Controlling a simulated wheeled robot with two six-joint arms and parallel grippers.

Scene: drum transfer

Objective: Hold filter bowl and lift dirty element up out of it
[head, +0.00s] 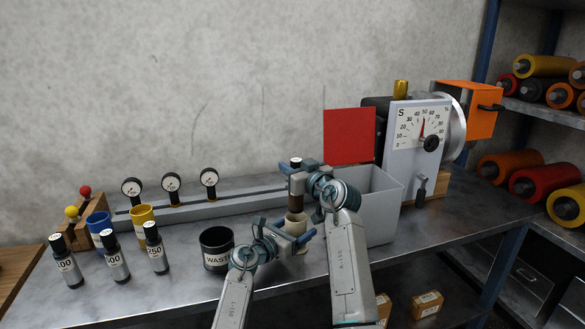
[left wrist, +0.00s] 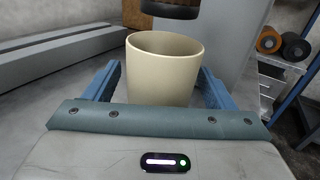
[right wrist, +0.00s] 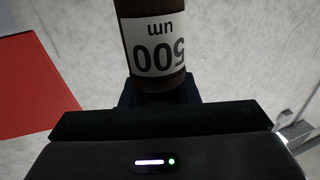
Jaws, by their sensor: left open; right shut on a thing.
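The beige filter bowl (head: 296,222) stands upright on the bench. In the left wrist view the bowl (left wrist: 164,72) is between the two blue fingers of my left gripper (left wrist: 163,85); I cannot tell whether they touch it. My left gripper (head: 296,242) is open. My right gripper (head: 298,182) is shut on the dirty element (head: 296,201), a brown cylinder with a dark cap. In the right wrist view the element (right wrist: 155,45) carries a white "500 um" label. In the left wrist view its dark lower end (left wrist: 170,10) is above the bowl's rim, clear of it.
A black waste pot (head: 216,246) stands left of the bowl. A grey bin (head: 382,210) is close on the right, with a red panel (head: 349,136) behind. Several labelled black-capped elements (head: 114,256) stand at the left. A gauge rail (head: 230,203) runs behind.

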